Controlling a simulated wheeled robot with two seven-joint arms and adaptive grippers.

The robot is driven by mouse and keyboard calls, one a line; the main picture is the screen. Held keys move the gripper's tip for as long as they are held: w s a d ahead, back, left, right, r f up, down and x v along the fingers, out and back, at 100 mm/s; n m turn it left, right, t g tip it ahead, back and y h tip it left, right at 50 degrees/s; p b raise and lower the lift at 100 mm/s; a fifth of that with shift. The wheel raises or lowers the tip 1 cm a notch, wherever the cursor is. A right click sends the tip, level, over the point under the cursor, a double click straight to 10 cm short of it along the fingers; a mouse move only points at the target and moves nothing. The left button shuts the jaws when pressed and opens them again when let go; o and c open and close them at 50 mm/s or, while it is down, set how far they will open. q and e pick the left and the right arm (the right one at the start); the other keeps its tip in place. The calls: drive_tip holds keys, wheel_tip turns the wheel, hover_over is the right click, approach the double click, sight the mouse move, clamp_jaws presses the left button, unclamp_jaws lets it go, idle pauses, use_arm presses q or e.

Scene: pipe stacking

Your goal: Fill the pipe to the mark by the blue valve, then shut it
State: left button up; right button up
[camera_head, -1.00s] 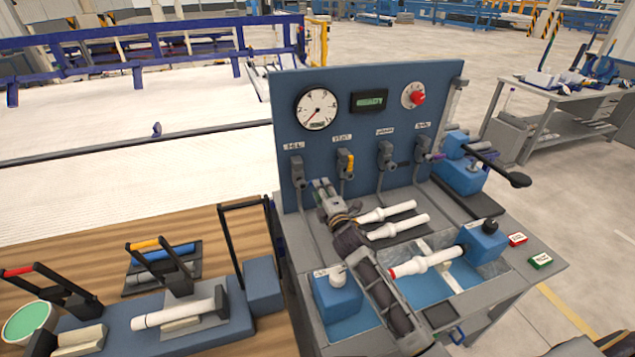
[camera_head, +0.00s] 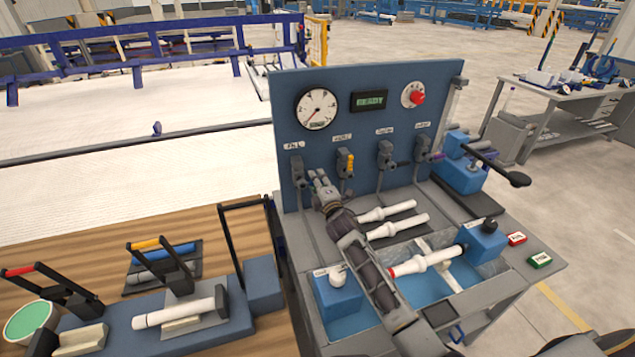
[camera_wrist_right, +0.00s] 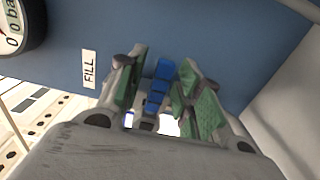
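The blue valve handle (camera_wrist_right: 158,88) shows in the right wrist view, by the FILL label (camera_wrist_right: 89,69). My right gripper (camera_wrist_right: 155,95) has its green-padded fingers apart, one on each side of the handle; I cannot tell whether they touch it. In the head view my right gripper (camera_head: 318,180) is at the fill valve (camera_head: 297,170), at the left of the blue panel, and hides its handle. A white pipe (camera_head: 428,262) with a red end lies over the water basin. The fill mark cannot be made out. My left gripper is not in view.
The panel (camera_head: 365,125) carries a gauge (camera_head: 317,109) with its needle low, a READY display (camera_head: 369,101), a red knob (camera_head: 417,97) and other valves. Two white pipes (camera_head: 388,211) lie right of my wrist. A yellow-handled valve (camera_head: 346,161) stands close right of my gripper.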

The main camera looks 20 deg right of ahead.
clamp_jaws()
